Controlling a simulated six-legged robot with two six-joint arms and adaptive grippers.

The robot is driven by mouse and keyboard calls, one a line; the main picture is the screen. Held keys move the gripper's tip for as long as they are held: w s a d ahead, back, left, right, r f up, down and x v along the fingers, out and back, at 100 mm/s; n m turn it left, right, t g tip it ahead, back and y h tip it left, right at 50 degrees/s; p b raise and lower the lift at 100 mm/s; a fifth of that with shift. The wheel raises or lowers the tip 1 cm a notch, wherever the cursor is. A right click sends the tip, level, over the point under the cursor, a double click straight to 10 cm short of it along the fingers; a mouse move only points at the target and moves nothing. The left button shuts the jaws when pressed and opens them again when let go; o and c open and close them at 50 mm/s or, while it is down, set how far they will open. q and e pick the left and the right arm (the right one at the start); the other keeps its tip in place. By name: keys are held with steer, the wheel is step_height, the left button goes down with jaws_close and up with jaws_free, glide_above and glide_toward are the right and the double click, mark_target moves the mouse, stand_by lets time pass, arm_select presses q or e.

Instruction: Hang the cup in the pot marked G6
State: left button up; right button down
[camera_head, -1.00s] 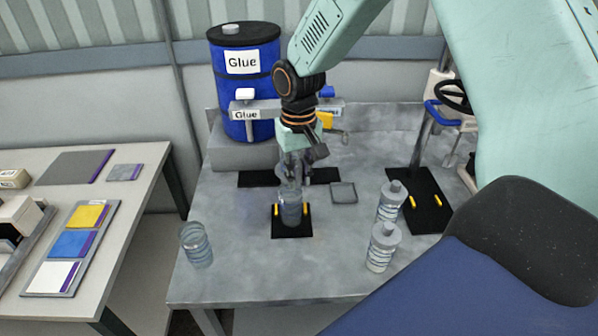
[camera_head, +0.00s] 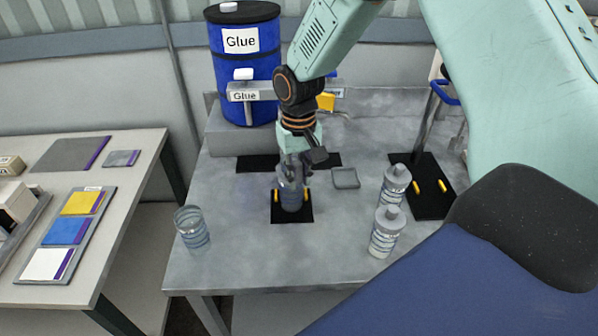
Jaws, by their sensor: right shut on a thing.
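A ribbed, bluish clear pot (camera_head: 291,197) stands between two yellow pegs on a black mat in the middle of the grey table. My right gripper (camera_head: 301,165) points down right over its mouth, shut on a small cup. The cup is mostly hidden by the fingers and the pot's rim, and I cannot tell how deep it sits in the pot. An open ribbed pot (camera_head: 192,230) stands at the table's front left. Two capped pots (camera_head: 394,187) (camera_head: 386,233) stand to the right. No G6 mark is readable on any pot. My left gripper is not in view.
A small grey square tray (camera_head: 345,178) lies just right of the gripper. A blue glue drum (camera_head: 245,65) with a tap stands at the back. A black mat with yellow pegs (camera_head: 430,200) lies at the right. The front middle of the table is clear.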

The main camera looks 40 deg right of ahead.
steer(key=shift+s+r, duration=0.15)
steer(key=c, duration=1.3)
jaws_free()
steer(key=shift+o, duration=0.7)
steer(key=r, duration=1.2)
steer(key=shift+w, duration=0.2)
steer(key=shift+s, duration=0.15)
steer(key=shift+f, duration=0.1)
